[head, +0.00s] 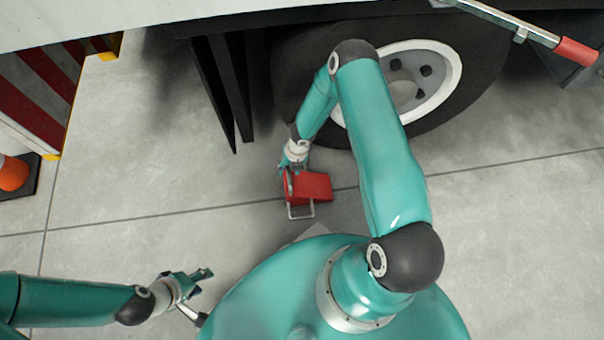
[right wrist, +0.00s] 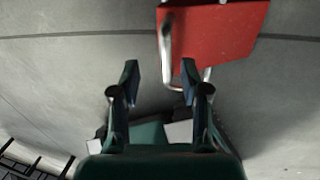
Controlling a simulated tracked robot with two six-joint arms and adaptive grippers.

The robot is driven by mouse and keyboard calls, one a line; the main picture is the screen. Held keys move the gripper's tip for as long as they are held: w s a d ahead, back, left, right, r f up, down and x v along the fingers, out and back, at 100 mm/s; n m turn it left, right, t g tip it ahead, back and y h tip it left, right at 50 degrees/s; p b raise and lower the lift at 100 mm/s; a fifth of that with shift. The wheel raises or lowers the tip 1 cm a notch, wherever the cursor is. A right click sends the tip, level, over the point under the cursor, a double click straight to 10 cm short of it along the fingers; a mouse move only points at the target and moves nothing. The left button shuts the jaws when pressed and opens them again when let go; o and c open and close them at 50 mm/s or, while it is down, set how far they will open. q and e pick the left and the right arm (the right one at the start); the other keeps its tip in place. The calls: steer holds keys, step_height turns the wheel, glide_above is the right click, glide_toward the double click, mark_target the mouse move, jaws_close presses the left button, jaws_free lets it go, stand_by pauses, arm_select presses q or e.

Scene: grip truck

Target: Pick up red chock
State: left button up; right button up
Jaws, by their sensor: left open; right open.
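The red chock (head: 314,187) lies on the floor in front of the truck wheel in the head view, with a metal handle (head: 300,211) on its near side. In the right wrist view the red chock (right wrist: 215,38) is at the top right, and its handle (right wrist: 167,45) runs down its left side. My right gripper (head: 292,173) is over the chock's left end in the head view. In the right wrist view its two fingers (right wrist: 160,85) are apart, with the handle partly behind the right finger. Contact cannot be told. My left gripper (head: 200,295) is open and empty at the lower left.
The truck wheel (head: 481,65) stands just beyond the chock, with dark flaps (head: 222,85) to its left. A red-tipped bar (head: 575,50) is at the upper right. An orange cone (head: 12,173) and striped barrier stand at the left. The floor (head: 140,180) left of the chock is clear.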

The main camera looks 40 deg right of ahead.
steer(key=f+b, duration=0.2)
steer(key=f, duration=0.1)
steer(key=f+b, duration=0.1)
steer(key=f, duration=0.1)
steer(key=shift+s+a+f, duration=0.1)
steer(key=shift+a+f, duration=0.1)
steer(key=shift+a, duration=0.05)
steer(key=shift+f, duration=0.3)
jaws_close()
steer(key=shift+r, duration=0.1)
